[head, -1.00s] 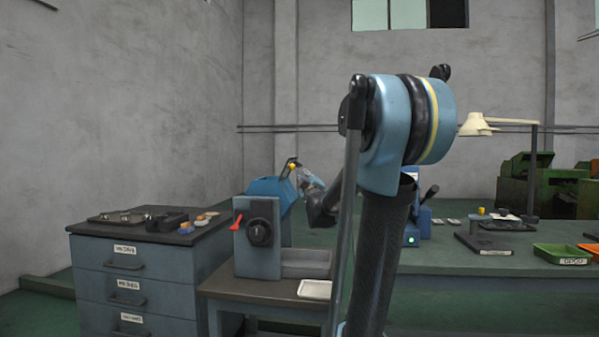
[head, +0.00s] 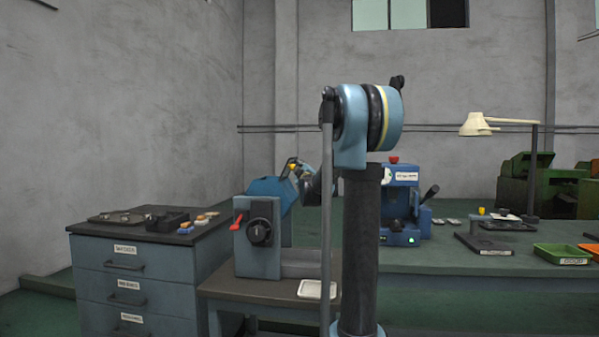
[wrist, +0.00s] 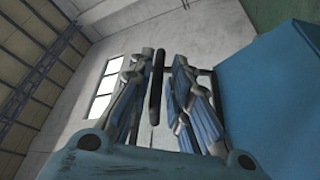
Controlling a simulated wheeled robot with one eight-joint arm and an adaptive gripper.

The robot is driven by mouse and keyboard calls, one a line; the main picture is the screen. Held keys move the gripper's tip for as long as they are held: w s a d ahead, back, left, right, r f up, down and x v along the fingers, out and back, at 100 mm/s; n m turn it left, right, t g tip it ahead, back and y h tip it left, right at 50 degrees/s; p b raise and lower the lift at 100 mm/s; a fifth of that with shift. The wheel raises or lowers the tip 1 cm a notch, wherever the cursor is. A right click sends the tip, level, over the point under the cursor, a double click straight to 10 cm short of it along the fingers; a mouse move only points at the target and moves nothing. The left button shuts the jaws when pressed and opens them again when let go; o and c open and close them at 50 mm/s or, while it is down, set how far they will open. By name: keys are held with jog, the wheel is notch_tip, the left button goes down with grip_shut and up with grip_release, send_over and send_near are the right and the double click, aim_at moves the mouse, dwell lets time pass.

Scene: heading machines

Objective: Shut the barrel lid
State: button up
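The blue barrel (head: 268,188) sits on a grey machine body (head: 257,262) with a black knob and a red lever. A small yellow-and-black part (head: 291,164) shows at its upper right. My gripper (head: 301,172) is close beside this upper right end, small and partly hidden by my arm. In the wrist view my gripper (wrist: 164,58) has its fingers apart, with a dark bar (wrist: 156,88) upright between them; whether they touch it is unclear. A large blue surface (wrist: 270,95), apparently the barrel or its lid, fills the right side. The lid's angle cannot be made out.
A drawer cabinet (head: 130,262) with small parts on top stands left of the machine's table (head: 228,288). A white tray (head: 314,289) lies at that table's front. A long green bench (head: 460,258) with a blue device (head: 402,200), lamp and trays extends right.

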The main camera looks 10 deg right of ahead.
jog(key=shift+w+r, duration=0.1)
jog(key=shift+w, duration=0.25)
grip_shut()
jog(key=shift+a, duration=0.2)
jog(key=shift+r+n, duration=0.2)
jog(key=shift+n, duration=0.2)
